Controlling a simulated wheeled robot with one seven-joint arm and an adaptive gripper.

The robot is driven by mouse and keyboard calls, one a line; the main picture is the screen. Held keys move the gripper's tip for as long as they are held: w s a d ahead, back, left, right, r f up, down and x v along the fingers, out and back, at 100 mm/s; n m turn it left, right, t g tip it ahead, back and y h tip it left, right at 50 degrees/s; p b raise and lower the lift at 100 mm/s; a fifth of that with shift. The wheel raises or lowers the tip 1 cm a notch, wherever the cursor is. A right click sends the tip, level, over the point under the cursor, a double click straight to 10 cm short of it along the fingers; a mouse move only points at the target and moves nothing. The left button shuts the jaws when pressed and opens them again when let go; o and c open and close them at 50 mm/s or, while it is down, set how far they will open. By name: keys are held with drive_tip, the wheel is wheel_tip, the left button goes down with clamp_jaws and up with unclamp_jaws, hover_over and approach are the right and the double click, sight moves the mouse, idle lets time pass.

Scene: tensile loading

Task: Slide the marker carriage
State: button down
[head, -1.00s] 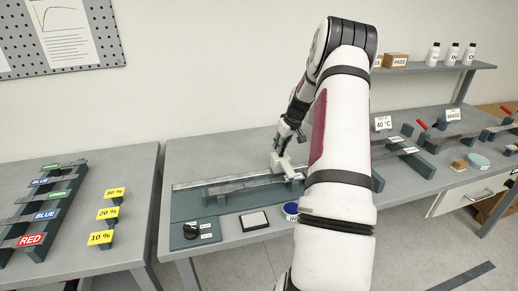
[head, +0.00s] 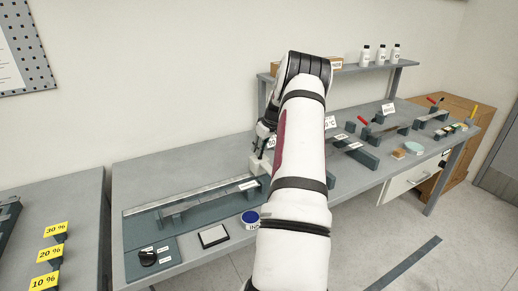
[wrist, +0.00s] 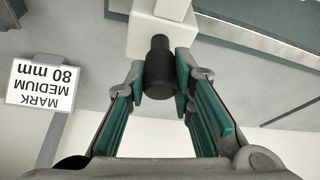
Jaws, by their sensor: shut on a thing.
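The marker carriage is a pale block (head: 259,163) on the grey rail fixture (head: 160,212), towards its right end. In the wrist view the carriage block (wrist: 158,30) fills the top middle, with a dark cylindrical knob (wrist: 159,68) sticking out of it. My gripper (wrist: 160,85) has its green-padded fingers on either side of the knob and is shut on it. In the head view my gripper (head: 264,146) is small and partly hidden by my arm, which also covers the fixture's right end.
A sign reading "MARK MEDIUM 80 mm" (wrist: 42,85) shows upside down in the wrist view. In front of the rail are a black dial (head: 148,258), a white pad (head: 213,236) and a blue round pad (head: 250,217). Fixtures with red handles and a bottle shelf (head: 390,65) stand to the right.

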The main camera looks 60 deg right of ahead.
drive_tip(key=c, duration=1.4)
unclamp_jaws()
drive_tip(key=v, duration=1.2)
drive_tip(key=shift+a, duration=0.1)
